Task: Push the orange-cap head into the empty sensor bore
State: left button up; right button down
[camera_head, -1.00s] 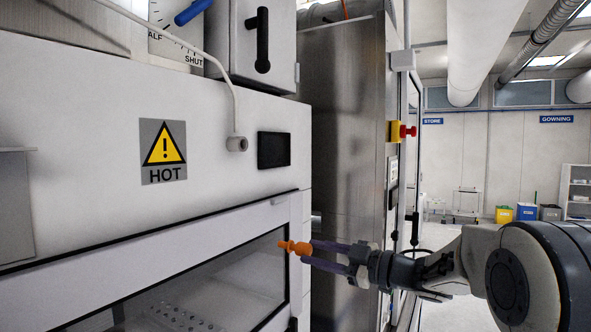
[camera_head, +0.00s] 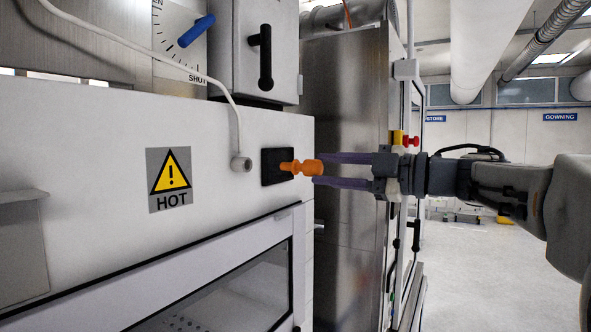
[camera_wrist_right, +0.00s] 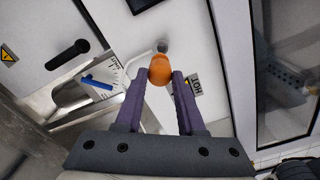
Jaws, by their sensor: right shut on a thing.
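My right gripper (camera_head: 318,172) is shut on the orange-cap head (camera_head: 301,167), with its purple fingers on either side. The head's narrower end points left, towards the white oven front. In the head view it overlaps the dark panel; I cannot tell the gap to the wall. The orange head (camera_wrist_right: 161,69) also shows between the fingertips in the right wrist view. A small round grey fitting (camera_head: 241,164), where a white cable ends, sits left of the head; it looks like the sensor bore. The fitting (camera_wrist_right: 162,46) lies just beyond the head in the wrist view. My left gripper is not in view.
A dark rectangular panel (camera_head: 271,170) is right of the fitting. A HOT sign (camera_head: 170,178) is on the oven front, above a glass door (camera_head: 215,300). A blue lever (camera_head: 196,31) and a black handle (camera_head: 265,57) stick out above. A steel cabinet (camera_head: 345,120) stands behind.

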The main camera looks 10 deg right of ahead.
aim_at(282, 167)
jog(key=shift+w+a, duration=0.15)
jog(key=shift+a, duration=0.65)
jog(key=shift+p+x, duration=0.45)
jog(key=shift+x, duration=1.95)
jog(key=shift+p+x, duration=0.7)
jog(key=shift+x, duration=1.45)
jog(key=shift+c, duration=2.2)
grip_release()
